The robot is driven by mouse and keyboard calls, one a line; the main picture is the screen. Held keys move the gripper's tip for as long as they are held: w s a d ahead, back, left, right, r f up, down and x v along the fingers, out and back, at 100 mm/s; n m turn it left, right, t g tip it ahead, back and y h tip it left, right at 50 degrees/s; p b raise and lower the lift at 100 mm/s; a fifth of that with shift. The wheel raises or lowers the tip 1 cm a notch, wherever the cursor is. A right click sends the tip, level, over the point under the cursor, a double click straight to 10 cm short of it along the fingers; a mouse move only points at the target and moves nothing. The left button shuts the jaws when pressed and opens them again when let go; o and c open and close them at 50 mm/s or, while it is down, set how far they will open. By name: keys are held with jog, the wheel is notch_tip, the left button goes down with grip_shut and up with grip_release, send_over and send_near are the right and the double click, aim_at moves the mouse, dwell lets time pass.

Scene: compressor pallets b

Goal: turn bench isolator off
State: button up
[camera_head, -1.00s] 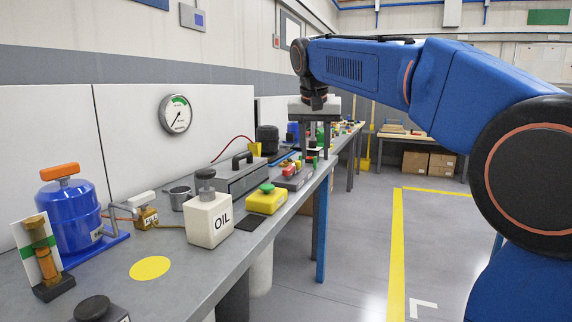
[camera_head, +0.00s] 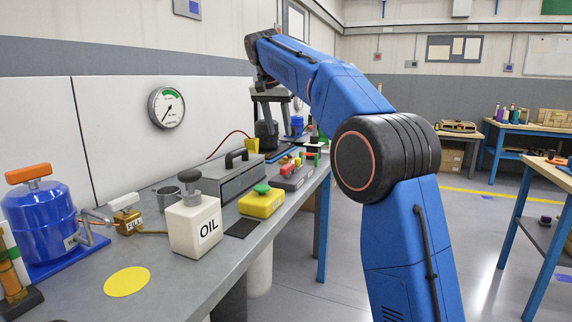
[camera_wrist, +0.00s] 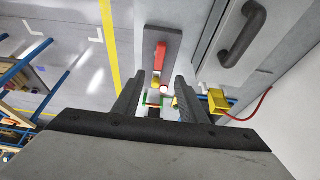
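A grey block with a red lever, which looks like the bench isolator (camera_head: 294,181), sits near the bench's front edge, right of the grey toolbox. In the wrist view the isolator's red lever (camera_wrist: 163,48) lies along the grey plate, with a small yellow part at its end. My gripper (camera_head: 272,98) is above the bench, beyond and above the isolator. In the wrist view my gripper (camera_wrist: 158,80) is open, with nothing between its fingers. The red lever shows just past the fingertips, apart from them as far as I can tell.
The grey toolbox (camera_head: 222,183) with a raised black handle stands beside the isolator. A yellow box with a green button (camera_head: 261,203) and the OIL can (camera_head: 195,225) are nearer. A yellow fitting (camera_wrist: 217,101) has a red hose.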

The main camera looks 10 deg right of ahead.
aim_at(287, 166)
jog(key=x, duration=1.5)
jog(key=shift+f, duration=0.3)
grip_shut()
